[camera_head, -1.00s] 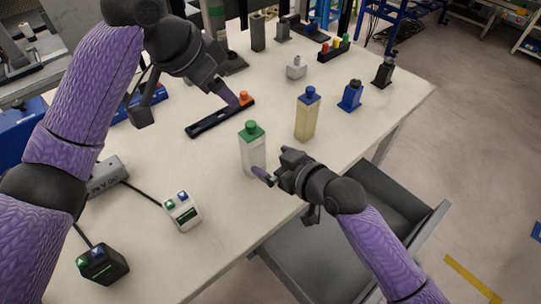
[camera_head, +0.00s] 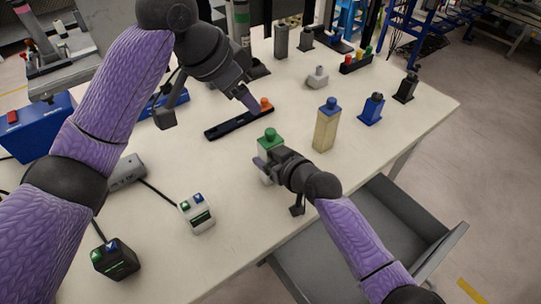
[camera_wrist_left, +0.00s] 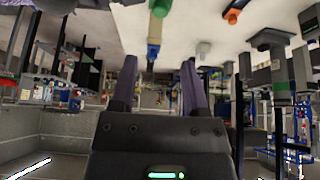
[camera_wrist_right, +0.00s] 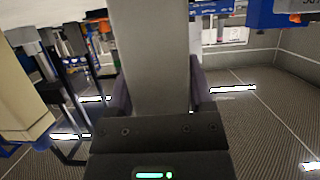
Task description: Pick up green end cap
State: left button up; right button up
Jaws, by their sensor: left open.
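The green end cap (camera_head: 269,135) sits on top of an upright white bottle (camera_head: 264,170) near the table's front edge. A green cap also shows at the top of the left wrist view (camera_wrist_left: 160,8). My right gripper (camera_head: 262,162) is at the bottle's body, below the cap, with its fingers spread. In the right wrist view the pale bottle body (camera_wrist_right: 155,50) stands between the fingers, and the cap is out of view. My left gripper (camera_head: 252,104) is open and empty, above the table by the black tray.
A black tray (camera_head: 238,123) with an orange cap (camera_head: 266,104) lies behind the bottle. A yellowish bottle with a blue cap (camera_head: 326,129) stands to the right. A small button box (camera_head: 197,213) is at front left. A grey chair (camera_head: 375,235) stands before the table.

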jog(key=c, duration=0.4)
pick_arm(q)
jog(key=shift+o, duration=1.2)
pick_arm(e)
jog(key=shift+c, duration=0.3)
pick_arm(q)
jog(key=o, duration=0.3)
jog(key=d+n, duration=0.1)
jog(key=n, duration=0.1)
jog(key=d+n+y, duration=0.1)
jog(key=shift+s+d+f+n, duration=0.1)
jog(key=shift+d+f+n, duration=0.1)
jog(key=shift+f+n, duration=0.2)
jog(key=n+y, duration=0.6)
jog(key=n, duration=0.6)
send_near(272, 133)
jog(key=shift+t, duration=0.3)
jog(key=x, duration=1.1)
jog(key=shift+s, duration=0.25)
